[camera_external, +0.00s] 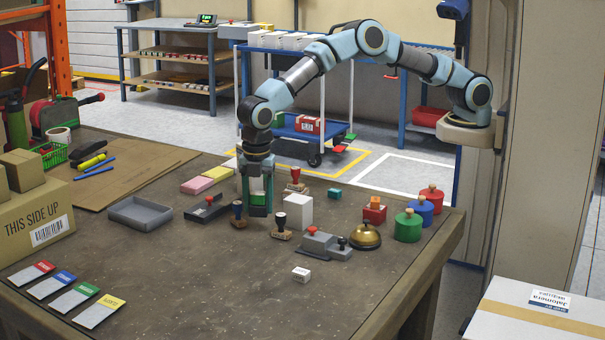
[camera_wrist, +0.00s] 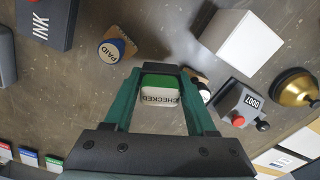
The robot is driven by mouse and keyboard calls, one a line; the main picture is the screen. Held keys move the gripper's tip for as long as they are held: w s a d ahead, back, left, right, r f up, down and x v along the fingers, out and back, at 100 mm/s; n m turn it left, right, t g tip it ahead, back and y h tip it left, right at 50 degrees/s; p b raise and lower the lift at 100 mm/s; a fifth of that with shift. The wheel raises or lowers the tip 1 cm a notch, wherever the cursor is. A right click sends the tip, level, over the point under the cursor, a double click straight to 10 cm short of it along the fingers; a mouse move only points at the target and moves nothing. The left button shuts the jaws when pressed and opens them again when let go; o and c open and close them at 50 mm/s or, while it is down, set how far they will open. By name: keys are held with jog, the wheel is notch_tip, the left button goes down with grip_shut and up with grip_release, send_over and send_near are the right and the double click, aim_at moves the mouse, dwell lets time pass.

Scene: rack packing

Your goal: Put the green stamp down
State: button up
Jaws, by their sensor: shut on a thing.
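My gripper (camera_external: 257,200) points down over the middle of the workbench, with its fingers shut on the green stamp (camera_external: 259,209). In the wrist view the stamp (camera_wrist: 160,89) sits between the fingertips, with a green top and a white part lettered CHECKED. The stamp is low over the bench top (camera_external: 200,290); I cannot tell whether its bottom touches the bench. The PAID stamp with a blue knob (camera_wrist: 109,52) stands just to the left, apart from it. A dark-handled stamp (camera_external: 281,226) stands close on the right.
A white block (camera_external: 299,210), a grey numbering device (camera_external: 325,244) and a brass bell (camera_external: 366,236) stand to the right. A black INK pad (camera_external: 205,212) and a grey tray (camera_external: 140,212) lie to the left.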

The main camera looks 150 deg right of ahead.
aim_at(259, 216)
jog(key=shift+f+p, duration=0.5)
jog(key=shift+f, duration=1.6)
jog(key=shift+f, duration=0.2)
jog(key=o, duration=1.1)
